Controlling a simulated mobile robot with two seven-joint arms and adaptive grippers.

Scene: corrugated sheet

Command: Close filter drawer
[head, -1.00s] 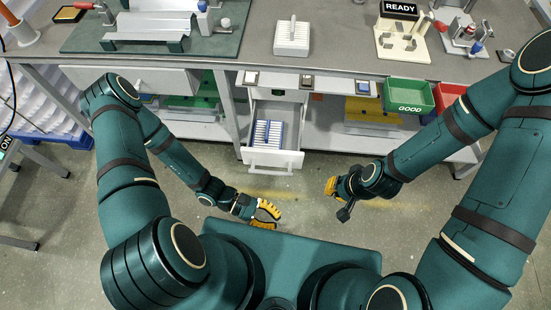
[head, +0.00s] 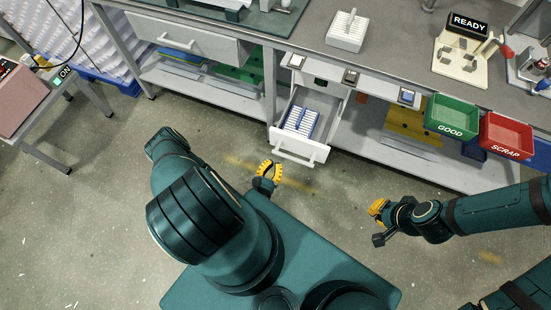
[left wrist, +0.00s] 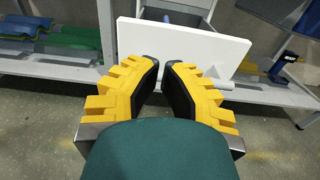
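The filter drawer (head: 299,146) is a white drawer under the workbench, pulled out, with white and blue filters (head: 300,122) standing inside. Its front has a bar handle. In the left wrist view the white drawer front (left wrist: 185,48) fills the upper middle, just beyond the fingertips. My left gripper (head: 270,168) has yellow padded fingers and is in front of the drawer, to its lower left in the head view. In the left wrist view its fingertips (left wrist: 162,68) are a little apart with nothing between them. My right gripper (head: 377,212) is off to the right, away from the drawer; its fingers are too small to judge.
A wider drawer (head: 188,42) is at the bench's left. Green GOOD (head: 451,118) and red SCRAP (head: 506,137) bins hang at the bench edge on the right. A side table (head: 30,105) stands at far left. The floor before the drawer is clear.

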